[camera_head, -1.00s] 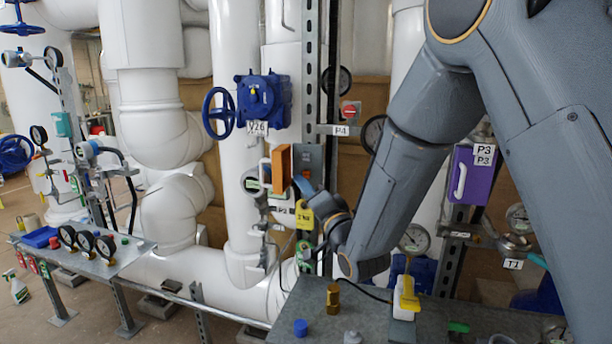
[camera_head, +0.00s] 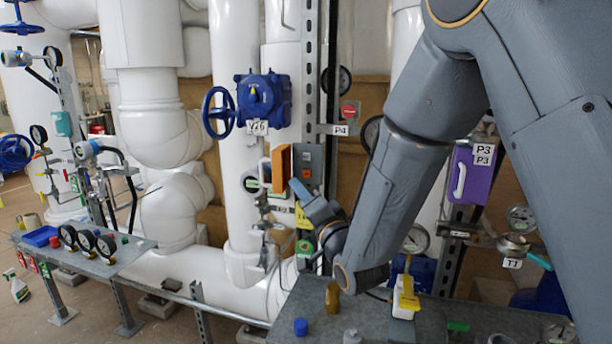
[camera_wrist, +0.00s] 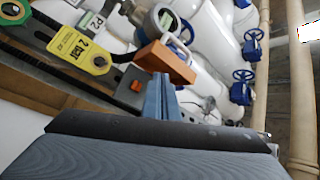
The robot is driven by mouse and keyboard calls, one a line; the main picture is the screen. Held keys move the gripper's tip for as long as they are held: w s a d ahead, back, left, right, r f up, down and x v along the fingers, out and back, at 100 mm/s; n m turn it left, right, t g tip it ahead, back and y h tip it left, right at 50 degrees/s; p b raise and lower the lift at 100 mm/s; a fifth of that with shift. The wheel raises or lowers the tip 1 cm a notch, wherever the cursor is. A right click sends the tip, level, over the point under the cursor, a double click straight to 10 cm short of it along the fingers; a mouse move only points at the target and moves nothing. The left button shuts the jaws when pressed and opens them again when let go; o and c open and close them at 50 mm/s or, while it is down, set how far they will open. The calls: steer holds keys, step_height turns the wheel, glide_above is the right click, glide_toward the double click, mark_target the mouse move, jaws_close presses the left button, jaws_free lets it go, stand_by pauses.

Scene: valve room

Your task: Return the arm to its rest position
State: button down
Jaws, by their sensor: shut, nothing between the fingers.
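My arm reaches down from the upper right of the head view, with its elbow high and its forearm slanting down to the wrist. My gripper (camera_head: 297,188) points up and left, close in the picture to the orange panel (camera_head: 282,170) and grey box (camera_head: 308,162) on the pipe rack. In the wrist view my gripper (camera_wrist: 160,88) is shut and empty, its blue-grey fingers together. The orange panel (camera_wrist: 165,62) shows just beyond the fingertips there; I cannot tell the exact gap. The yellow tag (camera_wrist: 78,52) hangs left of the fingers and is partly hidden in the head view.
A grey bench (camera_head: 285,310) below the wrist holds a brass fitting (camera_head: 332,297), a blue cap (camera_head: 301,327) and a white-and-yellow device (camera_head: 404,300). A purple box (camera_head: 472,175) is right of the forearm. White pipes and a blue valve (camera_head: 263,100) stand behind.

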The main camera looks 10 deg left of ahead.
steer(key=s+d+f+n+g+h, duration=0.1)
steer(key=d+f+g+h, duration=0.2)
steer(key=d, duration=0.5)
steer(key=d+f+g+h, duration=0.1)
steer(key=d+f+h, duration=0.35)
steer(key=d, duration=0.35)
steer(key=s+d+f+n+g+h, duration=0.1)
steer(key=d+f+h, duration=0.2)
steer(key=d+f, duration=0.3)
steer(key=s+d+f+g+h+b, duration=0.1)
steer(key=s+d+f+g, duration=0.3)
steer(key=s+d, duration=0.3)
steer(key=s+d+f+n+g+h+b, duration=0.1)
steer(key=s+d+f+g, duration=0.2)
steer(key=s, duration=1)
steer(key=d+g, duration=0.2)
steer(key=d, duration=0.2)
steer(key=shift+s+d+f+n+h, duration=0.3)
steer(key=shift+s+d+f+h, duration=0.05)
steer(key=shift+s+f, duration=0.05)
